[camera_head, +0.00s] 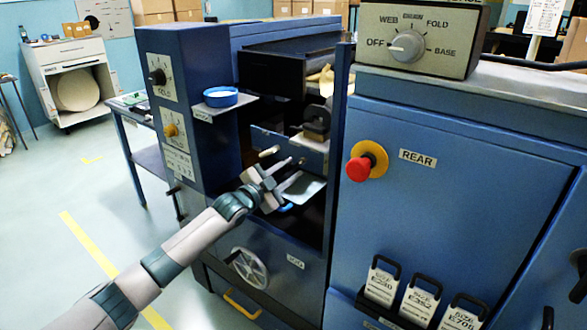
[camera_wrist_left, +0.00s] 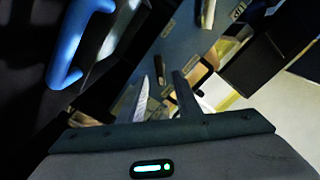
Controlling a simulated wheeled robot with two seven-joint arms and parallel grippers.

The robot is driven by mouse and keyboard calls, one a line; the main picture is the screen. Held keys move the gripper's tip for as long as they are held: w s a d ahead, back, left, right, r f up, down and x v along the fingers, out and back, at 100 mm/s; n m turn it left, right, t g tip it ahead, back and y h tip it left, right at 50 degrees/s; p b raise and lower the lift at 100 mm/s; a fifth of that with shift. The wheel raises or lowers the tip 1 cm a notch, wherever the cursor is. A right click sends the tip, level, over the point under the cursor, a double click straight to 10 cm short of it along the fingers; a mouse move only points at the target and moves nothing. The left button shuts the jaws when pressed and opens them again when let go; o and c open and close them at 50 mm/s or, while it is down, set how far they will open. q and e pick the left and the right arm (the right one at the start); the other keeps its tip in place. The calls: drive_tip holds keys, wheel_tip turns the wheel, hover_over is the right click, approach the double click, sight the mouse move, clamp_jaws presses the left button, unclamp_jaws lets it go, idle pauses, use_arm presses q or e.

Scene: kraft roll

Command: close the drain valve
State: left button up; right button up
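My left gripper (camera_head: 291,168) reaches into the open bay of the blue machine (camera_head: 440,185). Its fingers look apart, with nothing seen between them. I cannot tell for sure which part is the drain valve. A small cream-tipped lever (camera_head: 268,152) sticks out of a blue panel just beyond the gripper. A bright blue curved handle (camera_wrist_left: 72,45) shows at upper left in the left wrist view, apart from the fingers. A bit of blue (camera_head: 286,207) shows below the gripper. My right gripper is out of view.
A blue round dish (camera_head: 220,96) sits on a small ledge left of the bay. A handwheel (camera_head: 249,268) is below. A red stop button (camera_head: 359,169) and hanging size plates (camera_head: 380,285) are on the right cabinet. The floor at left is open.

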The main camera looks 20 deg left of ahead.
sight(301, 162)
use_arm(q)
drive_tip(key=shift+x, duration=0.9)
drive_tip(key=shift+w+d, duration=0.1)
drive_tip(key=shift+w, duration=0.2)
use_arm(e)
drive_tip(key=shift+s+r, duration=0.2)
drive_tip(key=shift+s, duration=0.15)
